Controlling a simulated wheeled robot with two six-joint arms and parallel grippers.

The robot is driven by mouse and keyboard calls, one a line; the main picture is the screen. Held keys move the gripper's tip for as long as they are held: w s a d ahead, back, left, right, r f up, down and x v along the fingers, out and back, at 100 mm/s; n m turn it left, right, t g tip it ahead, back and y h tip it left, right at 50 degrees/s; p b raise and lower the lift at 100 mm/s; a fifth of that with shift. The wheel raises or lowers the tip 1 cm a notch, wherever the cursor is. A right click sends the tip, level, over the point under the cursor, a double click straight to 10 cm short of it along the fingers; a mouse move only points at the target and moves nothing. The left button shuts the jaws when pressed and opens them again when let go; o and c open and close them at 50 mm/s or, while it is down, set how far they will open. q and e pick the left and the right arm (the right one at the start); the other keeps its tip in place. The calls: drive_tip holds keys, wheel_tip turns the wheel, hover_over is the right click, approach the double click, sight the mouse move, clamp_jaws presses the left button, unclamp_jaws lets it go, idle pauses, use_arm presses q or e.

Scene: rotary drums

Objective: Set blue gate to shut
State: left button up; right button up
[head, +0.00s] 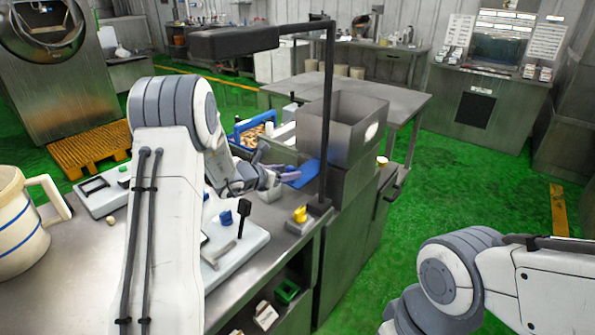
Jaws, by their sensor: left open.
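A flat blue plate (306,174), which looks like the blue gate, sits at the foot of the metal hopper box (340,125), just left of the black post. It looks tilted; I cannot tell how far open it stands. My left gripper (288,176) is open at the plate's left edge, its fingers pointing right. I cannot tell whether the fingers touch the plate. My left arm hides part of the bench. My right arm shows at the lower right, but its gripper is out of the frame.
A blue-framed tray (255,129) with brown pieces lies behind my left gripper. A black post (328,110) and a yellow knob (300,214) stand close by. A control panel (235,250) with a blue knob and a large striped mug (22,222) are on the bench. Green floor is clear at right.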

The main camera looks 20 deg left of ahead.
use_arm(q)
drive_tip(key=x, duration=0.5)
drive_tip(key=shift+d+p, duration=0.1)
drive_tip(key=shift+p, duration=0.3)
drive_tip(key=shift+c, duration=0.3)
clamp_jaws()
idle(0.7)
